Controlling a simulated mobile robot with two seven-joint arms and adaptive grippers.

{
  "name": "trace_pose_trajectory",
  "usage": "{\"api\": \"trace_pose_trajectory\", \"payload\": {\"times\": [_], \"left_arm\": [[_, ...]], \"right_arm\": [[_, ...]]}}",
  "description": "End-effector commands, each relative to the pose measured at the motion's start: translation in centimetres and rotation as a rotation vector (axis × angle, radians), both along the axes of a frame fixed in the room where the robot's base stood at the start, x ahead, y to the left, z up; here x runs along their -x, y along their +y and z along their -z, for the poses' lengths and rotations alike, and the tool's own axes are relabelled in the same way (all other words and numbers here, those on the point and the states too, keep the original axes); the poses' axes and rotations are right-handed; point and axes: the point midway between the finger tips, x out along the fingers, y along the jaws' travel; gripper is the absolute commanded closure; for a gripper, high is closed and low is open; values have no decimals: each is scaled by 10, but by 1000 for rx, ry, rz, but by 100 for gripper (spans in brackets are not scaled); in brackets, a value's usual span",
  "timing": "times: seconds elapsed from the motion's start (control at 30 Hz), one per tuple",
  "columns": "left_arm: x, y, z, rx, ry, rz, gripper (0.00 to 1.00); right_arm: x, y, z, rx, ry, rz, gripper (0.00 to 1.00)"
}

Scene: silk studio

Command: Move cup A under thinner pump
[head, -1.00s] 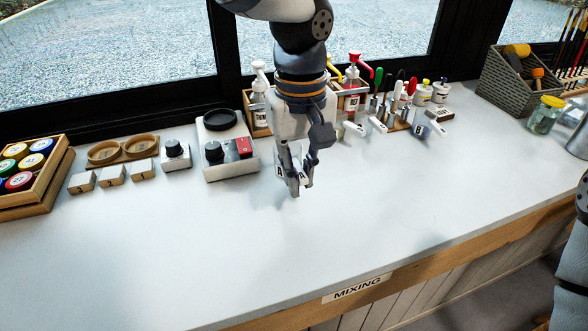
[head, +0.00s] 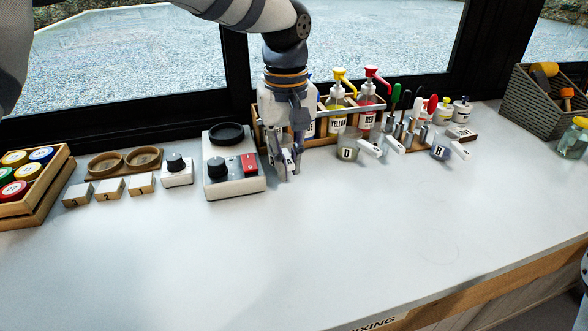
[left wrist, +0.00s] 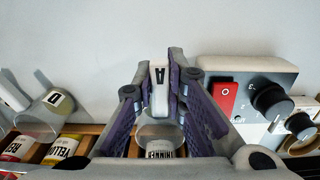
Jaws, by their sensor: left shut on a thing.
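My left gripper (head: 284,172) is shut on the white handle of cup A, marked A, in front of the wooden pump crate. In the left wrist view the handle (left wrist: 159,88) sits between the fingertips (left wrist: 160,75), and the clear cup body (left wrist: 158,130) lies beyond it, toward the crate. The thinner pump's label (left wrist: 160,153) shows just past the cup, roughly in line with it. I cannot tell whether the cup is under the spout. In the head view my arm hides the thinner pump and most of cup A. My right gripper is out of view.
Cup D (head: 347,147) is to the right, before the yellow pump (head: 338,115) and red pump (head: 368,115). Cup B (head: 440,150) is farther right. The front counter (head: 330,240) is clear.

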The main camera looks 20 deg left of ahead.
Motion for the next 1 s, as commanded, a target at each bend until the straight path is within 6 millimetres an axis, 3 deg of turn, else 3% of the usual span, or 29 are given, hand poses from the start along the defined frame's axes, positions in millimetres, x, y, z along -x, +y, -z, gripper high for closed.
{"api": "trace_pose_trajectory", "payload": {"times": [1.0], "left_arm": [[-4, 3, 9, -1, -1, 0, 100]], "right_arm": [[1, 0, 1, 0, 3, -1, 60]]}}
